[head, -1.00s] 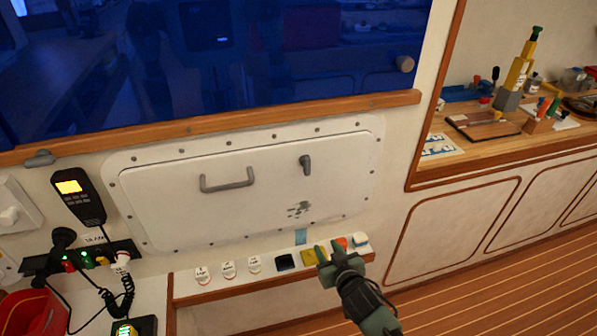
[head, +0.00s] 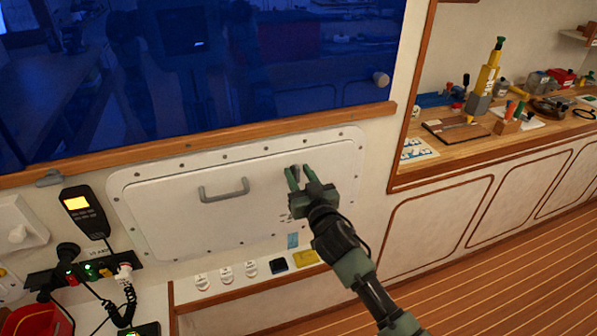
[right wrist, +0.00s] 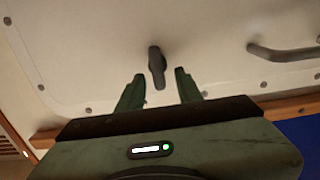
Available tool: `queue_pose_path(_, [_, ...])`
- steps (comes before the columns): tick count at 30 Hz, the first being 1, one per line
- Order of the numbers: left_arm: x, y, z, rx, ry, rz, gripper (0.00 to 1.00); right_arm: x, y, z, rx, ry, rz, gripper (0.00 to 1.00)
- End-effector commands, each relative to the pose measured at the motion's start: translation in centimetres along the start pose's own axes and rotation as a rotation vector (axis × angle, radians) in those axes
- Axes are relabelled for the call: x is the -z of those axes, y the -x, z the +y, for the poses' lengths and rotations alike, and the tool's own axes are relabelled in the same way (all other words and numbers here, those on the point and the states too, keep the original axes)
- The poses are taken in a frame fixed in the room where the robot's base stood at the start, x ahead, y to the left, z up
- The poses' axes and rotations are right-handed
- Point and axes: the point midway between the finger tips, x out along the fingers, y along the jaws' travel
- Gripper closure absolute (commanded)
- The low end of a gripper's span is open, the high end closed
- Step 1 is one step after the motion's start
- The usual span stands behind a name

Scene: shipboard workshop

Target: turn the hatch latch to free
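The hatch (head: 165,210) is a white bolted panel in the wall below the blue window. Its latch (right wrist: 156,62) is a small dark grey lever; in the right wrist view its end lies between my fingertips, with a gap on both sides. In the head view the latch (head: 295,169) is mostly hidden behind my right gripper (head: 299,174). That gripper is open and empty at the latch; it also shows in the right wrist view (right wrist: 159,77). I cannot tell how deep the latch sits between the fingers. My left gripper is out of view.
A grey fixed handle (head: 224,194) is on the hatch, left of the latch. Below are a ledge with round labelled buttons (head: 226,275) and a yellow pad (head: 305,258). A corded handset (head: 84,210) hangs at left. A workbench with tools (head: 470,150) is at right.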

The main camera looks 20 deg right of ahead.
Motion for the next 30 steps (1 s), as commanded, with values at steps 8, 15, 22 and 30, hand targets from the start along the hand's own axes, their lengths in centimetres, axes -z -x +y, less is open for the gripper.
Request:
queue_pose_path(8, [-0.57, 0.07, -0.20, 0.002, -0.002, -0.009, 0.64, -0.03, -0.45, -0.01, 0.000, 0.000, 0.000, 0.65])
queue_pose_path(15, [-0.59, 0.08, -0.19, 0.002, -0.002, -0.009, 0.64, -0.04, -0.43, -0.01, 0.000, 0.000, -0.001, 1.00])
queue_pose_path(22, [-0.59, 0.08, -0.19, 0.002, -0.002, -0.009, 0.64, -0.05, -0.42, -0.03, 0.000, 0.012, -0.001, 1.00])
queue_pose_path(30, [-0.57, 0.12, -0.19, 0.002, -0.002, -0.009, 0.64, -0.07, -0.42, -0.20, 0.000, 0.124, -0.001, 1.00])
